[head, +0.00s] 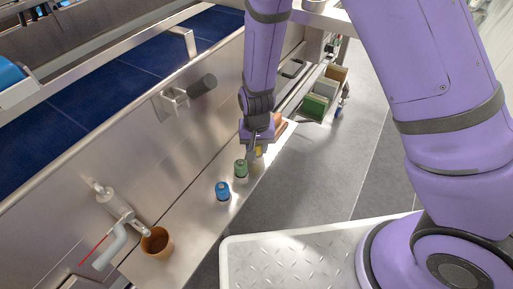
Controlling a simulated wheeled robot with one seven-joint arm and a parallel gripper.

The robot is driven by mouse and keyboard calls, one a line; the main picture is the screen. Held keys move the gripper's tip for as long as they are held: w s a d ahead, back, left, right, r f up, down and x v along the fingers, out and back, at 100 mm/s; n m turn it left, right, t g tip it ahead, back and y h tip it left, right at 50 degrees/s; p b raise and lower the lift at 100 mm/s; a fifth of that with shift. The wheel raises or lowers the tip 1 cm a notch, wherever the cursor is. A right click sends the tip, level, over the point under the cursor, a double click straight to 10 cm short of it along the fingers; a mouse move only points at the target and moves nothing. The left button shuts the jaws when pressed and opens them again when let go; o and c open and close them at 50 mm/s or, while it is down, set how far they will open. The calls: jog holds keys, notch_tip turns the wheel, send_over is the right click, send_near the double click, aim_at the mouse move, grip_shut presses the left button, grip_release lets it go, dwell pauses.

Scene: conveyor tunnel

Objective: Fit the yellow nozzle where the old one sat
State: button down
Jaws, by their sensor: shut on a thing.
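My gripper (254,153) is at the ledge beside the conveyor wall, pointing down. It is shut on the yellow nozzle (259,150), which shows only as a small yellow patch, mostly hidden by the fingers. I cannot tell whether the nozzle touches the ledge. A green nozzle (241,169) and a blue nozzle (222,190) stand upright on the ledge just left of and nearer than my gripper. A grey pipe fitting (122,216) with a lever handle (109,246) sticks out of the wall at lower left. No coloured nozzle shows on its end.
A brown cup (156,242) stands on the ledge (195,215) below the fitting's end. A dark cylindrical knob (202,86) on a bracket juts from the wall. An orange-brown tray (285,129) lies behind my gripper. Coloured bins (318,103) stand farther back. The blue belt (110,75) runs behind the wall.

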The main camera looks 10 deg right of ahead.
jog(key=shift+r, duration=0.25)
jog(key=shift+r, duration=1.25)
dwell(0.8)
